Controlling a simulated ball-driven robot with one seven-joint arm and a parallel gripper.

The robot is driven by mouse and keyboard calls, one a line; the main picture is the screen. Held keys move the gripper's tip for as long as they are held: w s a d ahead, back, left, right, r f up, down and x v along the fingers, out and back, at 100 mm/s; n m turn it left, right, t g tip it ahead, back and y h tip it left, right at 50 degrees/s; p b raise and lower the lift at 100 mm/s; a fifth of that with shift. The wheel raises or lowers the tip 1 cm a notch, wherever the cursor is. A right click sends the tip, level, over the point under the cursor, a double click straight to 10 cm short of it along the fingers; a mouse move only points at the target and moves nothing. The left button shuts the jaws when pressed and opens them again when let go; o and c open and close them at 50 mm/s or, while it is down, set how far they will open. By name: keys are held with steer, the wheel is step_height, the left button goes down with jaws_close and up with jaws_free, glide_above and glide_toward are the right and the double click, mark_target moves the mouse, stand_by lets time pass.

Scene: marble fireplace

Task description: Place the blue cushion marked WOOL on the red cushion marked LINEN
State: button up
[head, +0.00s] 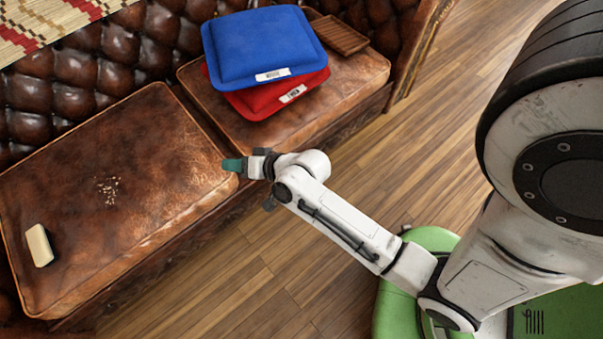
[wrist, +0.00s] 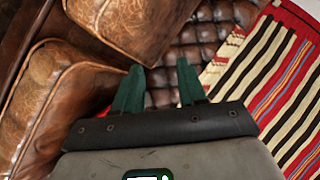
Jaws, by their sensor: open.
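The blue cushion (head: 262,47) lies flat on top of the red cushion (head: 277,93) on the right-hand seat of the leather sofa. Each has a small white label on its front edge, too small to read here. The red cushion shows only along its front and right edges; the rest is covered. My gripper (head: 232,165) is apart from both cushions, lower left of them, over the front edge of the sofa near the gap between the seats. In the wrist view its two green fingers (wrist: 160,85) are spread with nothing between them.
The brown leather sofa has a left seat (head: 150,150) with crumbs (head: 109,190) and a cream bar-shaped object (head: 39,246). A brown ridged tray (head: 340,35) lies beside the cushions. A striped blanket (wrist: 290,75) hangs over the backrest. Wooden floor (head: 420,130) in front is clear.

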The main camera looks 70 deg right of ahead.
steer(key=s+a+f+n+g+y, duration=0.1)
steer(key=s+a+n+g+y, duration=0.1)
steer(key=s+a+n+g, duration=0.45)
steer(key=s+d+r+n+g+h, duration=0.1)
steer(key=s+n+g, duration=0.3)
steer(key=s, duration=0.8)
steer(key=shift+d+r+g+h, duration=0.25)
steer(key=shift+r+g+h, duration=0.15)
steer(key=shift+r+g, duration=0.25)
